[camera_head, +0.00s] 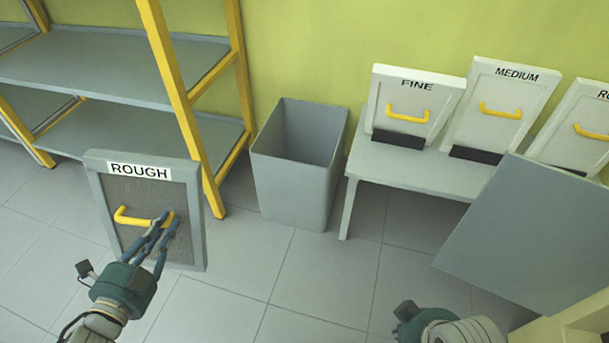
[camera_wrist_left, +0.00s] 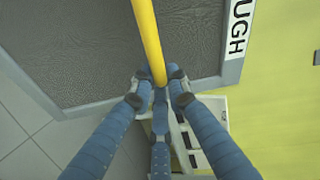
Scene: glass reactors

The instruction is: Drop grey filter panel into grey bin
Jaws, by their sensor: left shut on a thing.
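The grey filter panel (camera_head: 140,190), labelled ROUGH, has a dark mesh face and a yellow handle (camera_head: 131,219). It hangs upright at the left of the head view, above the floor. My left gripper (camera_head: 160,225) is shut on the handle. In the left wrist view, the fingertips (camera_wrist_left: 160,90) close around the yellow handle, with the panel's mesh (camera_wrist_left: 90,40) behind. The grey bin (camera_head: 290,190) stands open and looks empty on the floor, right of the panel and apart from it. Only the wrist end of my right gripper shows at the bottom; its fingers are hidden.
A grey shelf rack (camera_head: 110,65) with yellow posts stands left of the bin. A grey table (camera_head: 420,172) to its right bears white panels, including FINE (camera_head: 400,90) and MEDIUM (camera_head: 490,100). A large flat grey surface (camera_head: 530,235) lies at right. Floor before the bin is clear.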

